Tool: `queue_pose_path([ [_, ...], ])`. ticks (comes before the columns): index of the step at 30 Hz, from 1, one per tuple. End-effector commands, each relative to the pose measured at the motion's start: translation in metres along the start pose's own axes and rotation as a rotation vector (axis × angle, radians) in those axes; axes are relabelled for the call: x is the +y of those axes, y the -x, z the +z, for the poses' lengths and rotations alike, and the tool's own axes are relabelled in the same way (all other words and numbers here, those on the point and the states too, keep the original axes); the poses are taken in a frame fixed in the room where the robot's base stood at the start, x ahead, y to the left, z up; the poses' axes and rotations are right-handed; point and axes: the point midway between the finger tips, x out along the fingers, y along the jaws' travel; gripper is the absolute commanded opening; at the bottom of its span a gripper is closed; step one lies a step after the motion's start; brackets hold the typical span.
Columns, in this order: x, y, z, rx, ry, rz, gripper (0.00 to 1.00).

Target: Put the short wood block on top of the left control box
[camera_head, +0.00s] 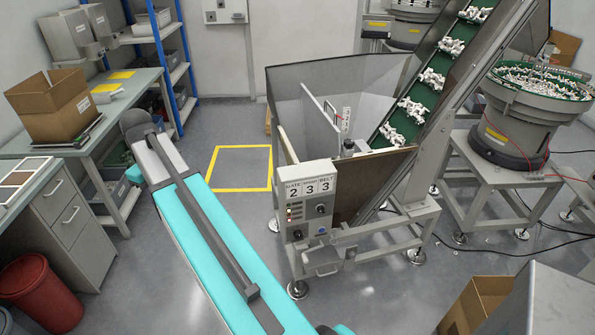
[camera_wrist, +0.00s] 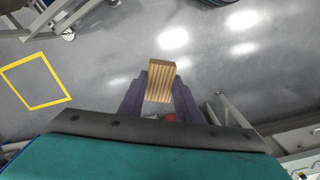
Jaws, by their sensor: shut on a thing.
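In the wrist view my gripper (camera_wrist: 160,97) is shut on a short wood block (camera_wrist: 160,78) with a striped grain. The block sits between the two dark purple fingers and sticks out past their tips, above the grey floor. In the head view my gripper and the block do not show. A grey control box (camera_head: 308,205) with labels reading 2, 3, 3 and several knobs and lights is on the front of the hopper frame. I cannot tell whether it is the left control box. No second box like it is clear in view.
A metal hopper (camera_head: 290,85) and a green inclined belt (camera_head: 410,108) stand behind the box. A bowl feeder (camera_head: 510,115) is at right. A workbench with a cardboard box (camera_head: 52,105) is at left. The floor inside the yellow square (camera_head: 242,168) is clear.

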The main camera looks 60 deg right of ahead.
Motion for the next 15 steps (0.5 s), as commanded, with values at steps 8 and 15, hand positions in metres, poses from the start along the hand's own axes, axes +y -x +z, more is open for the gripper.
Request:
queue_pose_path([
  [8, 0.070, 0.004, 0.050, 0.001, -0.137, 0.001, 0.09],
  [15, 0.121, 0.008, 0.098, 0.001, -0.250, 0.000, 0.09],
])
